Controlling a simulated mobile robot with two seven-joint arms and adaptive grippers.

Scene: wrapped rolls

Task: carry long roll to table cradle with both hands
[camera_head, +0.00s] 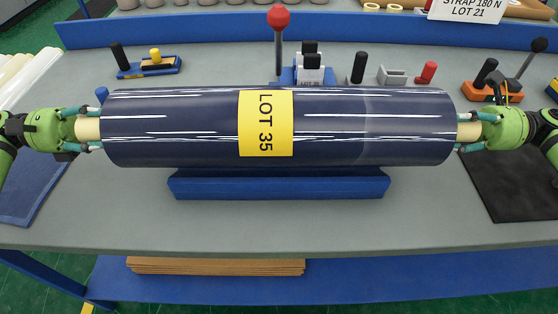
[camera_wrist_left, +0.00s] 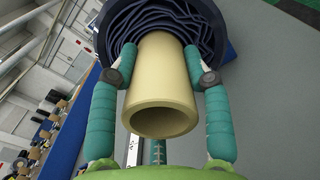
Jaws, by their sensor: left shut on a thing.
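The long roll (camera_head: 330,130) is wrapped in glossy dark blue film, with a yellow LOT 35 label (camera_head: 265,123) at its middle. It lies level across the head view, over the blue table cradle (camera_head: 280,186), and hides the cradle's top; I cannot tell whether they touch. Pale core ends stick out at both sides. My left gripper (camera_head: 92,129) is shut on the left core end (camera_wrist_left: 162,85), with a finger on each side of it in the wrist view. My right gripper (camera_head: 468,130) is at the right core end, its fingers beside the core.
The grey table (camera_head: 120,215) holds several hand tools and a red-knobbed lever (camera_head: 278,30) behind the roll. A blue mat (camera_head: 35,190) lies at the left and a black mat (camera_head: 515,180) at the right. Flat cardboard (camera_head: 215,266) lies on the shelf below.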

